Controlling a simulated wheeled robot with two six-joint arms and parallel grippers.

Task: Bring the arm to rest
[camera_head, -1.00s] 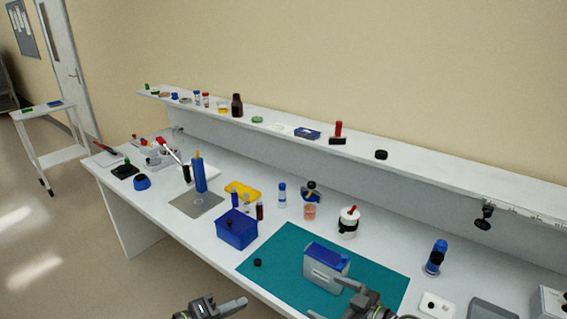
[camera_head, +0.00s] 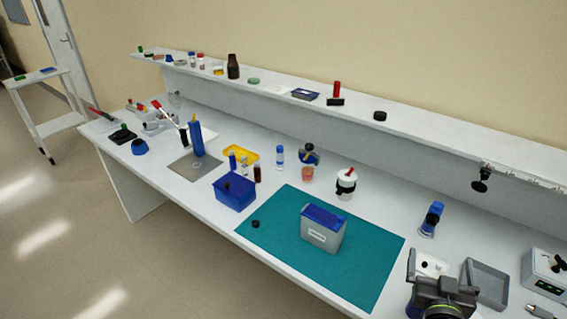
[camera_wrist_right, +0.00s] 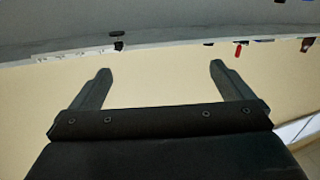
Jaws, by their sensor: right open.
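My right gripper (camera_head: 441,272) is at the bottom right of the head view, over the front right part of the bench. Its fingers are apart. In the right wrist view the two fingers (camera_wrist_right: 160,70) stand wide apart with nothing between them, against the beige wall. My left gripper does not show in the head view. A grey box with a blue top (camera_head: 323,231) stands upright on the teal mat (camera_head: 372,268), to the left of my right gripper and apart from it.
A white box with a black knob (camera_head: 430,264) and a grey tray (camera_head: 485,284) are close to my right gripper. A control box (camera_head: 543,274) stands farther right. A blue bin (camera_head: 235,195) is left of the mat. A raised shelf (camera_head: 430,132) runs along the back.

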